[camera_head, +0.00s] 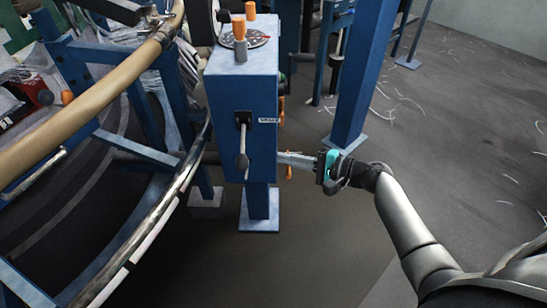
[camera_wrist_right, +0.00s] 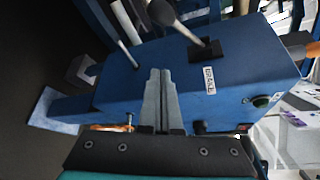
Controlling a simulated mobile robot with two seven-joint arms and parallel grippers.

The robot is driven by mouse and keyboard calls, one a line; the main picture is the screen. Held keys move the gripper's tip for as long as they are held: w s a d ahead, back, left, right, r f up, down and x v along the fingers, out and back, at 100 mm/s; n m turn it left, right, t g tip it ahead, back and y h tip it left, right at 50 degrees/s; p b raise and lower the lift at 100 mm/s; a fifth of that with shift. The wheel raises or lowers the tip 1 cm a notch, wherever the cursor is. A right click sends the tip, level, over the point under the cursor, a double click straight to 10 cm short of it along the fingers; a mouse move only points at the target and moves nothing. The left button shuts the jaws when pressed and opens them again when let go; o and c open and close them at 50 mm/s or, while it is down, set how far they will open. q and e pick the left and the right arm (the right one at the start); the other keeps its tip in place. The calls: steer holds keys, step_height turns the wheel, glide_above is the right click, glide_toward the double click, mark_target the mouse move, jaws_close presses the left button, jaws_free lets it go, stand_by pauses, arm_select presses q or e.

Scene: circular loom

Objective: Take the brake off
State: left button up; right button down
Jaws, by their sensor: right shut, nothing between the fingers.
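The blue control box (camera_head: 241,95) stands on a post in the middle of the head view. Its front has a black slot with a grey lever (camera_head: 242,145) pointing down, ending in a dark round knob. A small white label beside the slot seems to read "BRAKE" (camera_head: 267,120). In the right wrist view the lever (camera_wrist_right: 185,28) and label (camera_wrist_right: 209,80) show beyond the fingers. My right gripper (camera_head: 284,158) is shut and empty beside the box's lower right edge, apart from the lever. Its fingertips (camera_wrist_right: 159,74) point toward the box; contact is unclear. My left gripper is out of view.
An orange-topped knob (camera_head: 238,26) and a dial (camera_head: 256,40) are on top of the box. Orange handles (camera_head: 281,106) stick out from its right side. The loom's curved rail (camera_head: 165,205) runs close on the left. A blue post (camera_head: 358,75) stands behind; floor at right is open.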

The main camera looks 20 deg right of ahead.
mark_target(242, 150)
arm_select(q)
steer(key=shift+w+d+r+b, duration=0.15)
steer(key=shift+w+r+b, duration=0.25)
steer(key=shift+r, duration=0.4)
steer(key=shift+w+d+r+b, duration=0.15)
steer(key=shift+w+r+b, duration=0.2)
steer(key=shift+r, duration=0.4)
arm_select(e)
steer(key=w+a, duration=0.4)
steer(key=a, duration=0.3)
steer(key=shift+a, duration=0.35)
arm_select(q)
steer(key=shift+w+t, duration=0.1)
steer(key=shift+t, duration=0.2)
